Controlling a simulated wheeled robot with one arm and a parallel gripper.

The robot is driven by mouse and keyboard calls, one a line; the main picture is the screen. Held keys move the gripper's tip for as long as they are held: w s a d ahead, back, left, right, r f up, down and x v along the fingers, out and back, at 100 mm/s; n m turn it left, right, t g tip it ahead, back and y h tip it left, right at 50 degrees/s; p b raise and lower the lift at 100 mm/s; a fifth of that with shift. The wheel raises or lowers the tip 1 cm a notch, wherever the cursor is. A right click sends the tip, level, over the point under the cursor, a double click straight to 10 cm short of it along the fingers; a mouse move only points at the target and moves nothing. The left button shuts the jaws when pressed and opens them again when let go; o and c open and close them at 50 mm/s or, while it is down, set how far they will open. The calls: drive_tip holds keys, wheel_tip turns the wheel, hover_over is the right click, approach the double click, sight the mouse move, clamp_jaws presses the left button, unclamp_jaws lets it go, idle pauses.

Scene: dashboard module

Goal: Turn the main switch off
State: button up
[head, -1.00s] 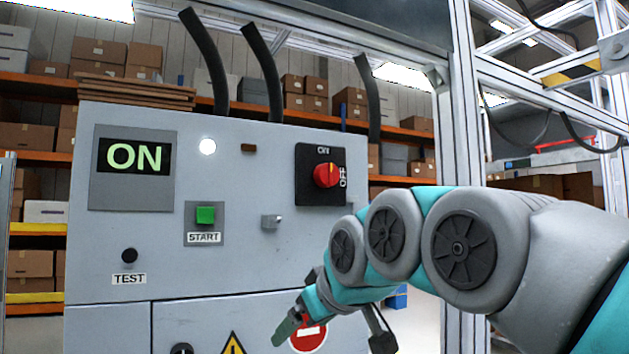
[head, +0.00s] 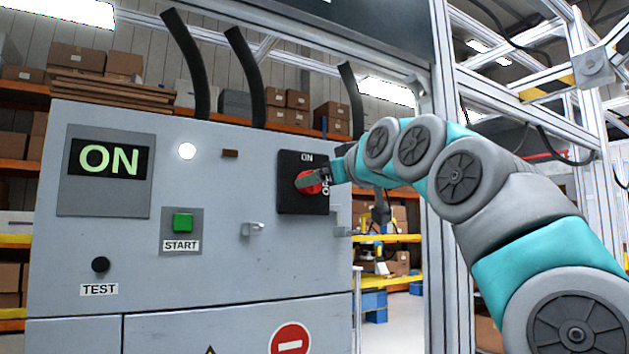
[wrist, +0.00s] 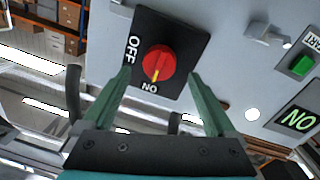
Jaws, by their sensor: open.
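The main switch is a red rotary knob (wrist: 158,63) on a black plate (wrist: 190,37) marked ON and OFF. In the wrist view its yellow mark points at ON. The knob also shows in the head view (head: 309,183), partly covered by my gripper. My gripper (wrist: 163,85) is open, its two green fingers on either side of the knob's lower part in the wrist view. Whether they touch the knob I cannot tell. In the head view my gripper (head: 311,180) is at the switch. The display (head: 108,158) reads ON.
The grey cabinet (head: 100,240) also carries a lit white lamp (head: 187,151), a green START button (head: 183,222), a black TEST button (head: 100,264) and a small metal latch (head: 251,229). A metal frame post (head: 443,120) stands right of the cabinet.

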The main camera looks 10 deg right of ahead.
drive_tip(key=shift+x, duration=2.05)
drive_tip(key=c, duration=1.4)
drive_tip(key=shift+m+p, duration=0.3)
drive_tip(key=shift+m, duration=0.1)
drive_tip(key=shift+d+r+m+g+y+p, duration=0.2)
drive_tip(key=shift+m+p, duration=1.3)
drive_tip(key=shift+m, duration=2.6)
drive_tip(key=shift+a+f+m+g+y+p, duration=0.1)
drive_tip(key=shift+m+g+y+p, duration=0.2)
drive_tip(key=shift+m+p, duration=2.5)
drive_tip(key=m+b, duration=0.2)
drive_tip(key=shift+d+m+b, duration=0.1)
drive_tip(key=shift+m+b, duration=0.25)
drive_tip(key=shift+m, duration=0.05)
